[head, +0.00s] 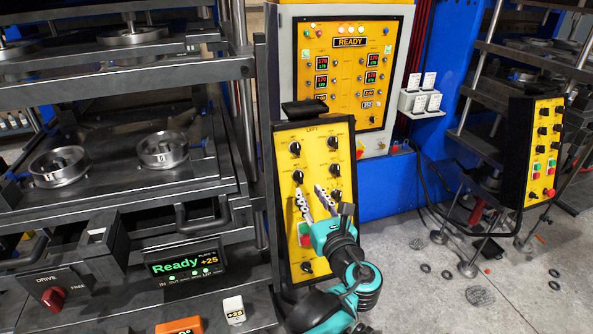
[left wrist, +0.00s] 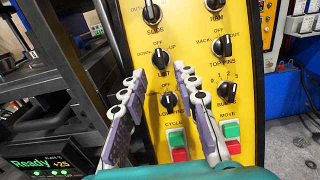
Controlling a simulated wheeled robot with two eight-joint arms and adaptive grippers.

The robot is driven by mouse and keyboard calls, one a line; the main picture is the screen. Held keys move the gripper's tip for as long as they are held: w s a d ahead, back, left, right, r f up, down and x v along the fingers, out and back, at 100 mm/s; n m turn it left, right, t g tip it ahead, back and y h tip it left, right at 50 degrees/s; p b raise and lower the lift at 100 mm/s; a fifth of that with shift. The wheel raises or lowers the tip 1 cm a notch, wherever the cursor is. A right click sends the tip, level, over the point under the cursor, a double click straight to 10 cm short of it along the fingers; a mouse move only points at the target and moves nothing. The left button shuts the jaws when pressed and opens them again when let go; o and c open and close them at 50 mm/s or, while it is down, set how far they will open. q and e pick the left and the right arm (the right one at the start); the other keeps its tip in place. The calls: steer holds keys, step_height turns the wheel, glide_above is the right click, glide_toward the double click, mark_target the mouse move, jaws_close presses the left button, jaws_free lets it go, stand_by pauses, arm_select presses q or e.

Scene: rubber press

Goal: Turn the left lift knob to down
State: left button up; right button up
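The yellow left control panel (head: 314,230), marked LEFT, stands upright in the middle of the head view. The lift knob (head: 298,177) is the second black knob down its left column. In the left wrist view the lift knob (left wrist: 162,58) sits above its LIFT label, with DOWN to its left, OFF above and UP to its right; its pointer looks roughly upright, towards OFF. My left gripper (head: 310,190) is open and empty in front of the panel. In the left wrist view my left gripper (left wrist: 158,75) has its fingertips just below the lift knob, apart from each other. My right gripper is not in view.
Another knob (left wrist: 168,101) lies between the fingers' line of sight, below the lift knob. Green and red buttons (left wrist: 178,144) are lower down. The press (head: 120,190) with metal rings stands left. A second yellow panel (head: 545,150) stands right, over open floor.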

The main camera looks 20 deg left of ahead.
mark_target(301, 178)
arm_select(q)
steer(key=b+x, duration=0.1)
steer(key=x, duration=0.5)
steer(key=shift+w+a+r, duration=0.1)
steer(key=shift+w+a, duration=0.15)
steer(key=shift+w, duration=0.05)
jaws_close()
